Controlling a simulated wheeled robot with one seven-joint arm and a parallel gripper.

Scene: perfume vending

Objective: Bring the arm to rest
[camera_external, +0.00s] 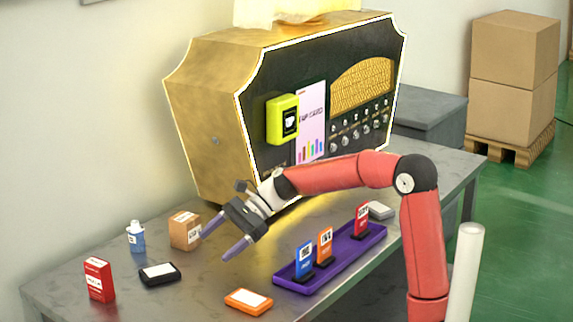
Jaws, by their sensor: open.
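My red arm reaches in from the right and bends down to the left over the metal table. My gripper (222,243) is open and empty, with its two fingers spread apart and pointing down to the left. It hangs in front of the vending machine (210,120), close to a small brown cardboard box (185,231). One finger overlaps the edge of that box in the picture; I cannot tell if they touch.
A purple tray (345,260) holds blue, orange and red cards upright. Around lie an orange-framed item (248,301), a black-framed one (160,274), a red box (99,280), a blue bottle (136,238) and a grey item (380,210). Cartons (514,80) stand beyond the table.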

